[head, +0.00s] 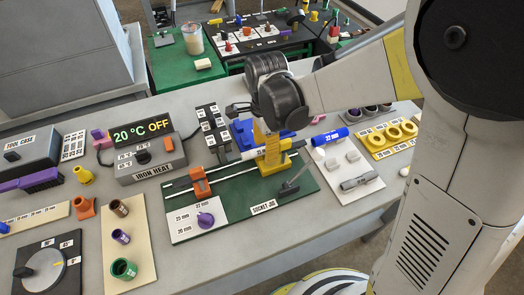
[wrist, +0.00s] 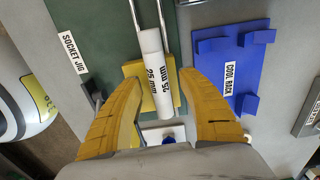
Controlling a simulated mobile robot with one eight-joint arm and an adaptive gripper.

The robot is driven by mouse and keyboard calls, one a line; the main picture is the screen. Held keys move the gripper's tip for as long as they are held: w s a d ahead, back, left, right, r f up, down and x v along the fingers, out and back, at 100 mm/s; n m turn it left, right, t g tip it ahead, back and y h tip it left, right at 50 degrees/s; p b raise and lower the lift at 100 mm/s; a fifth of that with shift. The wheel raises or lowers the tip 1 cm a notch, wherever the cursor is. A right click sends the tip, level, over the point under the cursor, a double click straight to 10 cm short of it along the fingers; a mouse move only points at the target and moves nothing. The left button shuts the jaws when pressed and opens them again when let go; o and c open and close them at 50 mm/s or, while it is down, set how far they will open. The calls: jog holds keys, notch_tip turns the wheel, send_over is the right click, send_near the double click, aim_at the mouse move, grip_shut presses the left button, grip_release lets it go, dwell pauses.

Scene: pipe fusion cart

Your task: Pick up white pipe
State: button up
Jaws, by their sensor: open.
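The white pipe (wrist: 152,85), labelled 25 mm, lies in the yellow holder (wrist: 133,69) of the green socket jig (wrist: 95,25). In the head view the white pipe (head: 249,155) shows partly, with my gripper hiding some of it. My gripper (wrist: 160,84) is open, with its yellow fingers on either side of the pipe and visible gaps to it. In the head view my gripper (head: 266,141) points down over the yellow holder (head: 272,167). Whether the fingertips are level with the pipe or above it is hard to tell.
The blue cool rack (wrist: 232,60) stands close beside the right finger in the wrist view. An orange clamp (head: 200,183) sits on the jig's rails. The iron heat box (head: 150,160) is to the left. A blue cylinder (head: 330,137) lies on a white board to the right.

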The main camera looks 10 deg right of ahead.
jog(key=c, duration=1)
jog(key=shift+r, duration=0.15)
